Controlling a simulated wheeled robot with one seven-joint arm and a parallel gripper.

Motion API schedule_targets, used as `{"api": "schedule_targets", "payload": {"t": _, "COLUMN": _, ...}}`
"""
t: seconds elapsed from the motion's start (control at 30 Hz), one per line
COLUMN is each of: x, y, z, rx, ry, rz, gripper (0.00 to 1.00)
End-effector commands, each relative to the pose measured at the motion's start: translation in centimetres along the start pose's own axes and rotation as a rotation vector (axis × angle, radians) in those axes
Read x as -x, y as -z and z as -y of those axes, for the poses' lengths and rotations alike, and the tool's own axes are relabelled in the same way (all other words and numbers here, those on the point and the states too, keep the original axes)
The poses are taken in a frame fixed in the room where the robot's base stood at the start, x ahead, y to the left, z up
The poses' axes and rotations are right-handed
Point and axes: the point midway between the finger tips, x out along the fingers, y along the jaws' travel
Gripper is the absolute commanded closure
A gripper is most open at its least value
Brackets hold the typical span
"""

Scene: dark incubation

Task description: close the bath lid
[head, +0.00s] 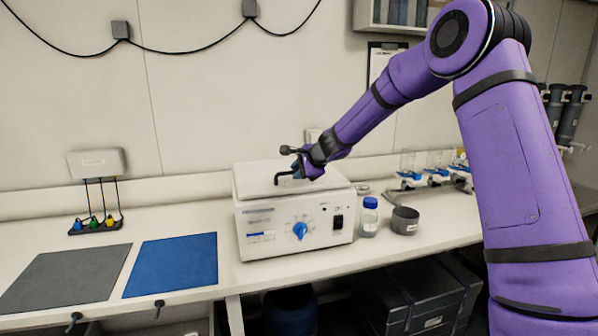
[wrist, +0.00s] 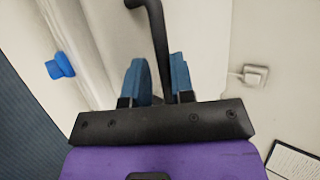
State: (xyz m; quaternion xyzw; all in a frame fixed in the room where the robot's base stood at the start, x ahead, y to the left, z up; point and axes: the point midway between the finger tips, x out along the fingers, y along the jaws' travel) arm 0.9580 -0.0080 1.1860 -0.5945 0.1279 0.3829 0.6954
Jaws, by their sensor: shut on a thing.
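The bath is a white box (head: 268,220) on the bench, with a blue knob (head: 300,231) and a black switch on its front. Its pale lid (head: 252,182) lies about flat across the top; I cannot tell whether a small gap is left beneath it. My gripper (head: 296,172) is at the lid's black handle (head: 283,181). In the wrist view the handle bar (wrist: 158,30) runs between the two blue fingers of my gripper (wrist: 160,75), which are shut on it. The knob also shows in the wrist view (wrist: 60,66).
A blue-capped bottle (head: 369,218) and a dark grey cup (head: 405,220) stand close right of the bath. A blue mat (head: 172,265) and a grey mat (head: 66,277) lie to the left. A rack with coloured pieces (head: 95,224) stands behind them.

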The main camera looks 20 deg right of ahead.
Motion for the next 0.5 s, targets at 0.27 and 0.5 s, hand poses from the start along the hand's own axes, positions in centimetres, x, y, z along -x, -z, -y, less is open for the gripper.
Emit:
{"api": "schedule_targets", "payload": {"t": 0.27, "x": -0.8, "y": 0.4, "z": -2.0, "rx": -0.013, "ry": -0.034, "rz": 0.002, "gripper": 0.60}}
{"api": "schedule_targets", "payload": {"t": 0.5, "x": 0.6, "y": 0.5, "z": -1.9, "rx": -0.013, "ry": -0.032, "rz": 0.001, "gripper": 0.60}}
